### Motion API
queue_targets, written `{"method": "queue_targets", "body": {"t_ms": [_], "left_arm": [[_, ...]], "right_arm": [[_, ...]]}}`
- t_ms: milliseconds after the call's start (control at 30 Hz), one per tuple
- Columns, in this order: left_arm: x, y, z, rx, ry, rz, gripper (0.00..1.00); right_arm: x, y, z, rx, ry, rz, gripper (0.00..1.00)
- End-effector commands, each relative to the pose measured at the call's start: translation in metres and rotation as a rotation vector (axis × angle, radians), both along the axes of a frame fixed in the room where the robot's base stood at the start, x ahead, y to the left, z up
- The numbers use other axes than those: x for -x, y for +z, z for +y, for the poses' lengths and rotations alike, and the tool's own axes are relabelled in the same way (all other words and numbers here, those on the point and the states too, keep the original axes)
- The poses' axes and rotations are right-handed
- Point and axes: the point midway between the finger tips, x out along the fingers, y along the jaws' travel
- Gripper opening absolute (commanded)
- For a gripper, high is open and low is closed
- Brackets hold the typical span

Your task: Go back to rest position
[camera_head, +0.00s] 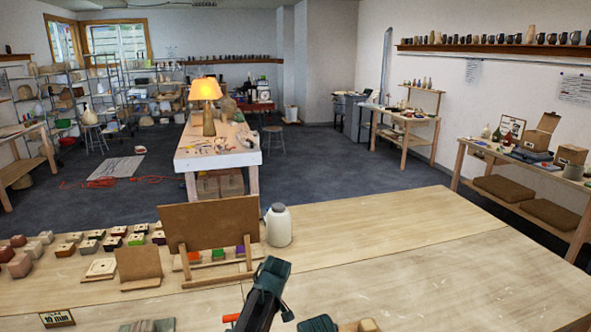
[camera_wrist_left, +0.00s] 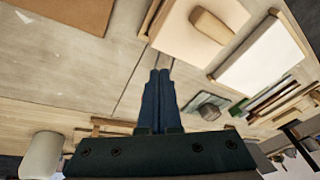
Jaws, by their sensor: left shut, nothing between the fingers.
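My left gripper (camera_head: 252,314) is at the bottom middle of the head view, low over the front workbench (camera_head: 420,235). In the left wrist view its two dark blue fingers (camera_wrist_left: 157,76) lie together with nothing between them. They hang above the bench and touch nothing that I can see. A white jar (camera_head: 278,225) stands beyond the gripper; it also shows at the lower left of the wrist view (camera_wrist_left: 41,155). My right gripper does not show clearly in either view.
A brown board on a wooden stand (camera_head: 212,223) is just beyond my gripper, with several coloured blocks to its left. The bench's right side is clear. In the wrist view, a wooden block and white pad (camera_wrist_left: 262,58) lie nearby. A lit lamp (camera_head: 205,89) stands on the far table.

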Motion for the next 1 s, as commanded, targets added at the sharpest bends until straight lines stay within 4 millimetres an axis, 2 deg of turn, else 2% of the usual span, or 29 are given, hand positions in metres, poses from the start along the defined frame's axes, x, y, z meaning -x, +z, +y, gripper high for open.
{"method": "queue_targets", "body": {"t_ms": [33, 200, 300, 400, 500, 600, 1000], "left_arm": [[0.038, -0.021, -0.008, 0.013, -0.133, 0.044, 0.00], [0.117, -0.053, -0.033, 0.060, -0.603, 0.180, 0.00], [0.153, -0.066, -0.042, 0.083, -0.830, 0.235, 0.00], [0.179, -0.075, -0.048, 0.102, -1.001, 0.272, 0.00], [0.194, -0.080, -0.052, 0.115, -1.111, 0.293, 0.00], [0.200, -0.081, -0.054, 0.120, -1.165, 0.304, 0.00], [0.200, -0.080, -0.055, 0.120, -1.177, 0.305, 0.00]], "right_arm": [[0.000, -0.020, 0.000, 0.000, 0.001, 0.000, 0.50], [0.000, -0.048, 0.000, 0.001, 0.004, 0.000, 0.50], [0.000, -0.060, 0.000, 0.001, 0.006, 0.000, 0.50], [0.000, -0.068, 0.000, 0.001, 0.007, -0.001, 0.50], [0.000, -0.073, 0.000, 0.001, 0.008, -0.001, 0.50], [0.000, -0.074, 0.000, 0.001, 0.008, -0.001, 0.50], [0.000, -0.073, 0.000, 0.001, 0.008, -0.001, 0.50]]}}
